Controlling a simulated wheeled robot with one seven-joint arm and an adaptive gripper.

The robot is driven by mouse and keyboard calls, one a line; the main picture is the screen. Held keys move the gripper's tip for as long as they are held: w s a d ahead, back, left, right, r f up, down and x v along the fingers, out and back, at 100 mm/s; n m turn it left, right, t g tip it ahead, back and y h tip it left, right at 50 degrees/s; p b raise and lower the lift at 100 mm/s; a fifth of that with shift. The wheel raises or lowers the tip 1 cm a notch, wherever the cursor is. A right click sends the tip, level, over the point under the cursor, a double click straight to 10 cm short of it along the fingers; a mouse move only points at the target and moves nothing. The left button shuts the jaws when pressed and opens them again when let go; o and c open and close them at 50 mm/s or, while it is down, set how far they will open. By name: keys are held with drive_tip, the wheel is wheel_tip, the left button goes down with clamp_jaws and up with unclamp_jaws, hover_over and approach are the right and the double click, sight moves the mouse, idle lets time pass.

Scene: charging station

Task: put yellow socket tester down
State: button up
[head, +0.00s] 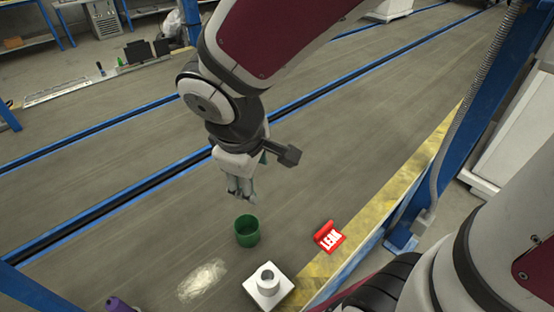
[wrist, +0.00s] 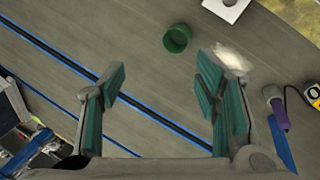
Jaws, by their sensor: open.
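My gripper (head: 241,195) is open and empty above the grey surface, a little behind the green cup in the head view. In the wrist view its green-padded fingers (wrist: 162,78) stand wide apart with nothing between them. A yellow and black object (wrist: 312,93) lies at the right edge of the wrist view, partly cut off and well away from the fingers. I cannot tell whether it is the socket tester. No yellow tester shows in the head view.
A green cup (head: 247,231), a white block with a round collar (head: 268,286), a red sign (head: 328,236) and a pale translucent heap (head: 203,280) lie nearby. A purple-handled item (wrist: 276,108) lies beside the yellow object. Grey surface behind the cup is clear.

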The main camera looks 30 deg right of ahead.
drive_tip(key=s+d+r+m+g+y, duration=0.1)
drive_tip(key=s+r+m, duration=0.3)
drive_tip(key=s, duration=0.5)
drive_tip(key=s+d+r+m+y, duration=0.1)
drive_tip(key=s+d+r+m, duration=0.2)
drive_tip(key=s, duration=0.6)
drive_tip(key=shift+d+r+m+g, duration=0.35)
drive_tip(key=shift+d+m+g, duration=0.05)
drive_tip(key=shift+d+m, duration=0.5)
wheel_tip(320, 180, up, 16)
drive_tip(key=t+p, duration=0.2)
drive_tip(key=p, duration=1.2)
drive_tip(key=shift+t, duration=0.4)
